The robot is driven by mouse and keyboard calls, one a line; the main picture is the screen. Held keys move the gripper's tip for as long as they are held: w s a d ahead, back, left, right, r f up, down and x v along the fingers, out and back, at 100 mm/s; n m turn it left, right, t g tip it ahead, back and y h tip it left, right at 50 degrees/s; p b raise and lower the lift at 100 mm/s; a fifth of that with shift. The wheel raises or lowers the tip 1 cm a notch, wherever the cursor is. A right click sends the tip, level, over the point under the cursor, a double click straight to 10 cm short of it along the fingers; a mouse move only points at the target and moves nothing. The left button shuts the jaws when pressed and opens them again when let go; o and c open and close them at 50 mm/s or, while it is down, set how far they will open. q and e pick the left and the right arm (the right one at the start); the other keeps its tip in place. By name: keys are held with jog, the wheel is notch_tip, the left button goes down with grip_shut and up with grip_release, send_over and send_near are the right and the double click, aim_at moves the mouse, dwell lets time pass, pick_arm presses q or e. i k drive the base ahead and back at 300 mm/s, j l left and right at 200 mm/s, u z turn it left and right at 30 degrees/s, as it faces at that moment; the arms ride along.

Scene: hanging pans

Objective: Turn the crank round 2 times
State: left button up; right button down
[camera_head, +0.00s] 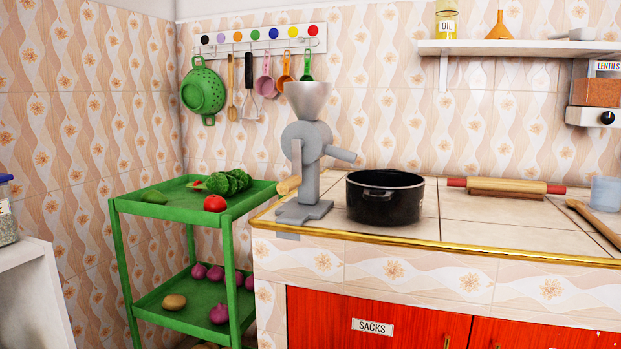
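A grey hand grinder (306,140) stands at the left end of the tiled counter, with a light grey funnel (308,97) on top. Its crank arm (297,160) is on the side facing me and hangs down. The wooden crank handle (288,186) is at the lower end, pointing out to the left near the counter's edge. The grinder's spout (341,155) points right, above a black pot (385,198). Neither of my grippers is in view.
A green shelf cart (132,204) with vegetables stands left of the counter. A rolling pin (555,188) lies on a board (506,187) at the back right. Utensils and a green colander (203,92) hang from a wall rack (258,38). The counter's middle (480,228) is clear.

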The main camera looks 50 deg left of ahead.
aim_at(289, 184)
jog(key=k+j+z, duration=0.15)
jog(key=k+j, duration=0.3)
jog(key=k+j+z, duration=0.1)
jog(key=k+j, duration=0.25)
jog(key=k, duration=0.35)
